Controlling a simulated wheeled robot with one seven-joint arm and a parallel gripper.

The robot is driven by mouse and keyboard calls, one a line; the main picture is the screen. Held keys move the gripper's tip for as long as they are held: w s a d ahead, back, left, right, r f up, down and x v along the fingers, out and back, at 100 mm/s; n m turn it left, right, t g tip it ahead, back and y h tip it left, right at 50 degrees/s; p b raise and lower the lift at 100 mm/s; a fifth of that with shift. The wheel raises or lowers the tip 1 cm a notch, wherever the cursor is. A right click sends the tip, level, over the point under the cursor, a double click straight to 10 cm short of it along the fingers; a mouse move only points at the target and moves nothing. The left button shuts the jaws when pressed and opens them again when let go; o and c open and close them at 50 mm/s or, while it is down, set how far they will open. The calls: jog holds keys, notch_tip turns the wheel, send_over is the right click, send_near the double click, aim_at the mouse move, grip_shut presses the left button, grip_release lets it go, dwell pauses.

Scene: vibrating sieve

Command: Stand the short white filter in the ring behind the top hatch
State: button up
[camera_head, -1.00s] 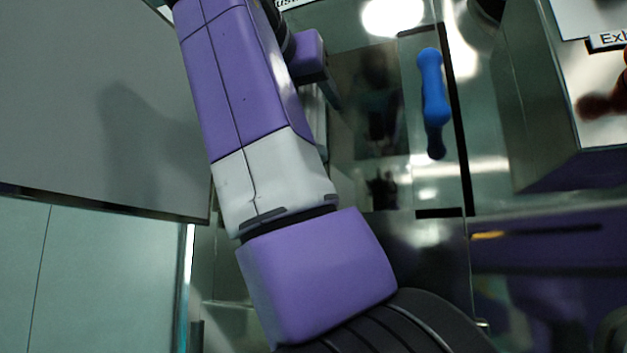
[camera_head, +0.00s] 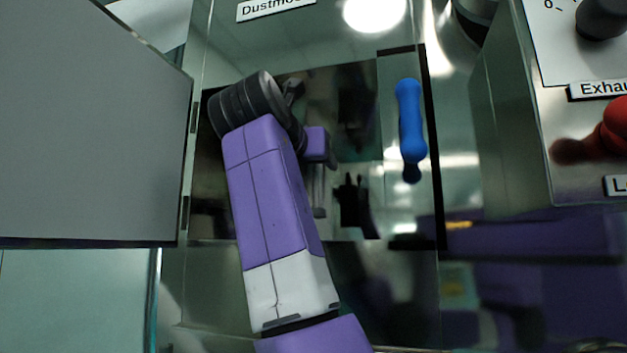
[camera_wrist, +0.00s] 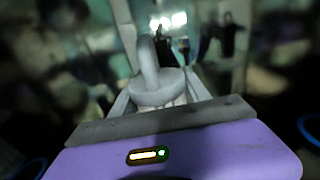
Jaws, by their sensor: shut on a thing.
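The short white filter (camera_wrist: 158,88), a pale round piece with an upright knob, sits between the fingers of my gripper (camera_wrist: 157,94) in the wrist view. My gripper is shut on it. In the head view my purple arm reaches up to a dark square opening (camera_head: 350,85) in the metal cabinet, and the arm hides part of it. The filter cannot be made out there. A grey hatch panel (camera_head: 95,130) stands open to the left of the opening. I cannot make out the ring in either view.
A blue handle (camera_head: 411,120) stands just right of the opening. A label starting "Dustmo" (camera_head: 275,8) is above it. At the right, a control box (camera_head: 555,100) with a red knob (camera_head: 605,130) juts out. The wrist view's background is blurred.

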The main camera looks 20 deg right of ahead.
aim_at(313, 182)
notch_tip(313, 182, down, 3)
jog(key=shift+r+p, duration=0.1)
jog(key=shift+p, duration=0.25)
jog(key=shift+w+d+f+p, duration=0.1)
jog(key=shift+w+f+p, duration=0.05)
jog(key=shift+f+p, duration=0.2)
jog(key=shift+f, duration=0.2)
jog(key=o, duration=1.5)
jog(key=shift+r, duration=0.1)
jog(key=b+v, duration=0.5)
jog(key=v, duration=0.7)
